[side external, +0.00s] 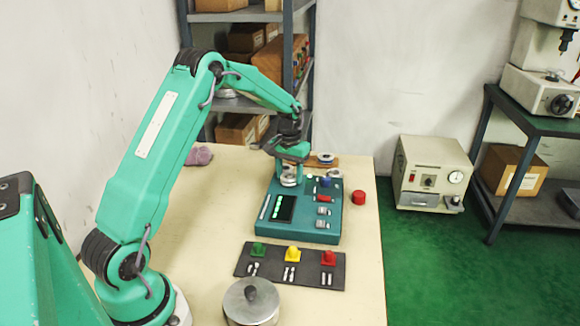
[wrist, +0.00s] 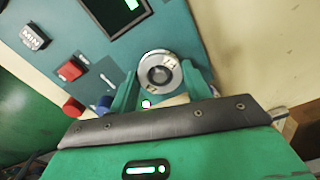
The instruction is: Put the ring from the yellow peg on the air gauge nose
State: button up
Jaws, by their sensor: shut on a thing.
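The air gauge (side external: 325,229) is a teal box with a lit green display, and its top also shows in the wrist view (wrist: 85,60). My gripper (side external: 290,168) is over its back left part, pointing down. Its two fingers, seen in the wrist view (wrist: 160,84), are shut on a silver ring (wrist: 174,63). In the side view the ring (side external: 289,181) is low at the gauge's nose. A round grey centre shows inside the ring; I cannot tell whether the ring is around the nose or just above it. The yellow peg (side external: 292,253) carries no visible ring.
The yellow peg stands between a green peg (side external: 258,249) and a red peg (side external: 328,257) on a dark board (side external: 308,280). A lidded metal pot (side external: 251,303) is at the front. A red cap (side external: 358,197) lies right of the gauge. A wooden block (side external: 325,162) is behind it.

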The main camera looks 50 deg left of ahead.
dwell(0.3)
jog(key=o, duration=1.2)
jog(key=shift+r, duration=0.1)
jog(key=shift+r, duration=3.6)
jog(key=shift+r, duration=0.1)
